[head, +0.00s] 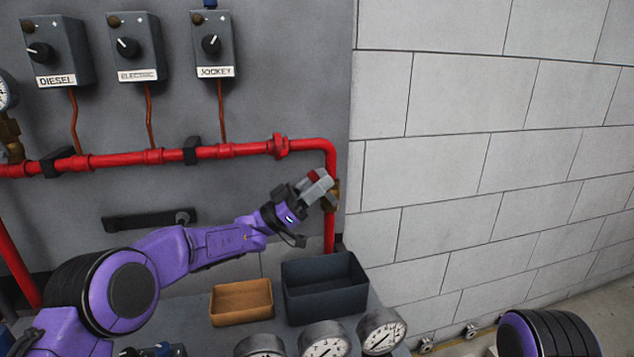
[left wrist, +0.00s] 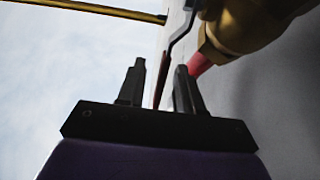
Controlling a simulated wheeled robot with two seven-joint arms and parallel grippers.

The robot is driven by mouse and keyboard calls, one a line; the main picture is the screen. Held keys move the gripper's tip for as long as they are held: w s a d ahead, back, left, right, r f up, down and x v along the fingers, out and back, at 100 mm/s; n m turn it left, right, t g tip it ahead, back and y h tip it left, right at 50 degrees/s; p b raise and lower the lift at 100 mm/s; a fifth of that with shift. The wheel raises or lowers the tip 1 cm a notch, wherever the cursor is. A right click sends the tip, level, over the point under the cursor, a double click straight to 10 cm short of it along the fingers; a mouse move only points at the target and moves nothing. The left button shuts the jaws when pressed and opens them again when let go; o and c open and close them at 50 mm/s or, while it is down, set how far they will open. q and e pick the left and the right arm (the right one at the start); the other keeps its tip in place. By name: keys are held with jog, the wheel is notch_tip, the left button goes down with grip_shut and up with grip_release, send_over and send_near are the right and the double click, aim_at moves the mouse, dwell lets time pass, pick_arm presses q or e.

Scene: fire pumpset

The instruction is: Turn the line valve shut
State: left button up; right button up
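The line valve has a brass body (head: 332,196) on the vertical red pipe at the right end of the pipe run, partly hidden behind my left gripper (head: 318,187). In the left wrist view the brass body (left wrist: 245,25) is at the upper right. Its thin lever (left wrist: 181,34), grey with a reddish-brown end, reaches down into the space between the fingers of my left gripper (left wrist: 158,88). The fingers are apart, with a gap left of the lever; whether the right finger touches it I cannot tell. My right gripper is out of view.
Diesel (head: 56,50), electric (head: 136,47) and jockey (head: 213,45) control boxes hang above the red pipe (head: 215,151). An orange bin (head: 241,303), a dark bin (head: 325,288) and several gauges (head: 381,331) sit below. A block wall (head: 480,150) stands to the right.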

pick_arm(q)
jog(key=shift+r, duration=0.15)
jog(key=shift+s+a, duration=0.1)
jog(key=shift+a, duration=0.1)
jog(key=b+v, duration=0.2)
jog(key=v, duration=0.8)
jog(key=shift+f+b, duration=0.2)
jog(key=shift+b, duration=0.2)
